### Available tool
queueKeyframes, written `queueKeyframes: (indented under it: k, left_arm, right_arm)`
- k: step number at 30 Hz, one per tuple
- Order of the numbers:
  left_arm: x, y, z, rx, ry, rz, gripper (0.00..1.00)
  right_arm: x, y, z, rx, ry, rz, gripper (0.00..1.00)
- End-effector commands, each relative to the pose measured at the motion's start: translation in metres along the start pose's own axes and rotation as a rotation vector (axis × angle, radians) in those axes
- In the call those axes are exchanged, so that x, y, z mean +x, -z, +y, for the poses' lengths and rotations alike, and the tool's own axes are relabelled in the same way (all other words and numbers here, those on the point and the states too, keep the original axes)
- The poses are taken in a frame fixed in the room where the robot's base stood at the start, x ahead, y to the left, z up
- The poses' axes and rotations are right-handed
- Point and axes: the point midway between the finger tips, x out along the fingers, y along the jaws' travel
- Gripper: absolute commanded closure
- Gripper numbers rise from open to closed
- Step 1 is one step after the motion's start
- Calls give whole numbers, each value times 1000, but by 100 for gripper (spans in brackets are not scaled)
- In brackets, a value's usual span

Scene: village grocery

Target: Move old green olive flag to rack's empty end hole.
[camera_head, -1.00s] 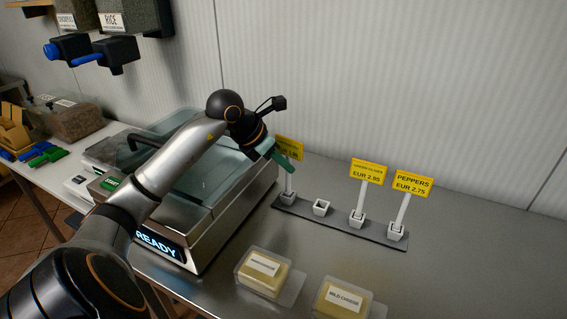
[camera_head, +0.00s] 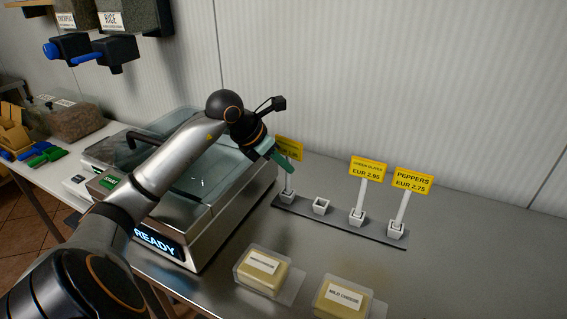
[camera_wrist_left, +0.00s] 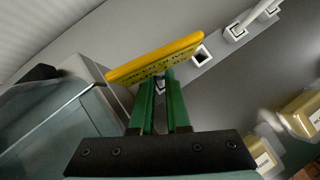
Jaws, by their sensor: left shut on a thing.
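The dark rack (camera_head: 335,228) lies on the steel counter with a row of white square holders. A yellow flag (camera_head: 292,143) stands on a white post at the rack's left end, its foot at the left end holder (camera_head: 288,198). My left gripper (camera_head: 281,160) is shut on this flag, just below its plate, and partly covers it. The flag's plate also shows in the left wrist view (camera_wrist_left: 155,60), its print too blurred to read surely. The second holder from the left (camera_head: 321,207) is empty. A green olives flag, EUR 2.95 (camera_head: 368,170), stands in the third holder.
A peppers flag (camera_head: 412,181) stands in the right end holder. A steel scale (camera_head: 225,205) with a READY display stands left of the rack. Two cheese tubs (camera_head: 262,272) (camera_head: 340,299) sit in front. A ribbed wall rises behind; the counter right of the rack is clear.

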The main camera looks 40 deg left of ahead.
Motion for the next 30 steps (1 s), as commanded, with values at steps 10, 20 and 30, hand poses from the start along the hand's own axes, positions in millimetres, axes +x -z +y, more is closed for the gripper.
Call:
queueKeyframes:
  k: [10, 20, 30]
  left_arm:
    - [4, 4, -1, -5, 6, 6, 61]
    - [5, 4, -1, -6, 6, 7, 57]
    - [5, 4, -1, -6, 6, 7, 57]
  right_arm:
    - [2, -2, 0, 0, 0, 0, 53]
    - [2, -2, 0, 0, 0, 0, 53]
    - [2, -2, 0, 0, 0, 0, 53]
